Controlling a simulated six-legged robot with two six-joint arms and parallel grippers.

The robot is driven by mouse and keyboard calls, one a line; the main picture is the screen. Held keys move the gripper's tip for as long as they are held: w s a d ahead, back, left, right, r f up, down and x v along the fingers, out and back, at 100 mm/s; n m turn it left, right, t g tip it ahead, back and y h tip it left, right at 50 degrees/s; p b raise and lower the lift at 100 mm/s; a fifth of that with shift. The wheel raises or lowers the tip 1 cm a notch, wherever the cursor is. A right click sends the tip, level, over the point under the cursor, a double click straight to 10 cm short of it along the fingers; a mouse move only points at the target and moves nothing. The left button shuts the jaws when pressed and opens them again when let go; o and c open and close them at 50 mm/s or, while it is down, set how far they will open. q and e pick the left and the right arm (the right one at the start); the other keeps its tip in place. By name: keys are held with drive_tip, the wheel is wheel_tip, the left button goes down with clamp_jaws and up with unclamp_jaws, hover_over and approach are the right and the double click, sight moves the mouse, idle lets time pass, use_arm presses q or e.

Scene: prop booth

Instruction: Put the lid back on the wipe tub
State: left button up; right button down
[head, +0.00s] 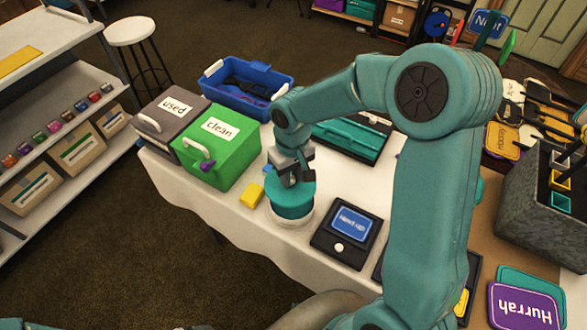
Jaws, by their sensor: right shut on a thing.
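The wipe tub (296,219) stands near the front edge of the white-covered table, with its pale lower part showing. A round teal lid (291,205) is over it, below my right gripper (290,182). My right gripper points down and is shut on the top of the lid. The lid looks roughly level and lined up with the tub, but I cannot tell whether it is fully seated. The fingers hide part of the lid's top. My left gripper is not in view.
A yellow block (251,195) lies close left of the tub. Green (224,155) and grey (166,118) boxes and a blue bin (262,78) stand behind left. My right arm hides the table's middle right.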

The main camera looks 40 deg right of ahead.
sight(293, 185)
drive_tip(key=shift+s+d+f+b, duration=0.2)
drive_tip(key=shift+f+b, duration=0.2)
drive_tip(key=shift+f, duration=0.25)
wheel_tip(293, 185, down, 4)
drive_tip(key=b, duration=0.2)
drive_tip(key=shift+w+r+b, duration=0.1)
drive_tip(key=shift+b, duration=0.3)
drive_tip(key=shift+f+b, duration=0.5)
drive_tip(key=shift+f, duration=0.1)
drive_tip(key=shift+f+b, duration=0.15)
drive_tip(key=shift+b, duration=0.45)
idle(0.8)
drive_tip(key=shift+c, duration=1.9)
unclamp_jaws()
